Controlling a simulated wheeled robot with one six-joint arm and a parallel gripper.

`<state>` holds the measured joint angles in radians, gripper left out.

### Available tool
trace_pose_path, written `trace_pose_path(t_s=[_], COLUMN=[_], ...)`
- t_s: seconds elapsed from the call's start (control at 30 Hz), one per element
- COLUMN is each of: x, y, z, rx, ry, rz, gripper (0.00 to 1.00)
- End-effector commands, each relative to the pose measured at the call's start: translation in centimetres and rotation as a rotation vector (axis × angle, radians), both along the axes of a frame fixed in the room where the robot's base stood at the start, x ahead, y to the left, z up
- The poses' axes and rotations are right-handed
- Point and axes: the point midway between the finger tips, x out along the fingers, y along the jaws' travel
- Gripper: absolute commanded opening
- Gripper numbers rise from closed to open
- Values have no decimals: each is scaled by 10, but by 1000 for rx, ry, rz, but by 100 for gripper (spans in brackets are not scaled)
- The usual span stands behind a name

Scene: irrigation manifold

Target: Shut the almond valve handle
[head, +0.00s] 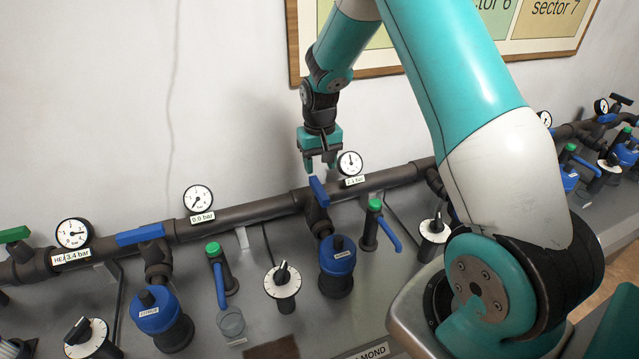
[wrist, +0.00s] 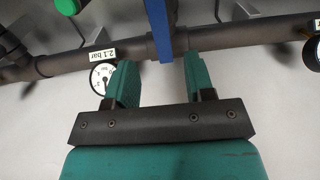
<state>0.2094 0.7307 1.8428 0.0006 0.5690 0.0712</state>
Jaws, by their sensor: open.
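The almond valve handle is a blue bar (head: 319,190) on the branch below the main pipe, above a blue filter and the sign ending in "MOND". It runs across the main pipe, in line with its branch. My gripper (head: 320,164) is just above the handle's upper end, pointing down, open and empty. In the wrist view the blue handle (wrist: 158,30) shows between and beyond the two green fingers of my gripper (wrist: 160,60). A gap shows on each side, and I see no contact.
A gauge (head: 349,163) with a "2.1 bar" tag stands close right of my gripper. The main pipe (head: 252,212) runs behind. A green-capped tap (head: 373,225) and a dial (head: 282,281) flank the blue filter (head: 338,265). Another blue handle (head: 140,234) lies along the pipe at left.

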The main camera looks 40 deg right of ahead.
Motion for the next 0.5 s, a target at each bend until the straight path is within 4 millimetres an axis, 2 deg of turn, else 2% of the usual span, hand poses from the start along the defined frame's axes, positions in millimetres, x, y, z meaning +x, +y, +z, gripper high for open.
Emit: trace_pose_path(t_s=[0.1,0.3,0.5], x=[-1,-1,0], y=[1,0,0], z=[-26,-62,-81], rx=[2,1,1], ry=[6,4,0], rz=[1,1,1], gripper=[49,49,49])
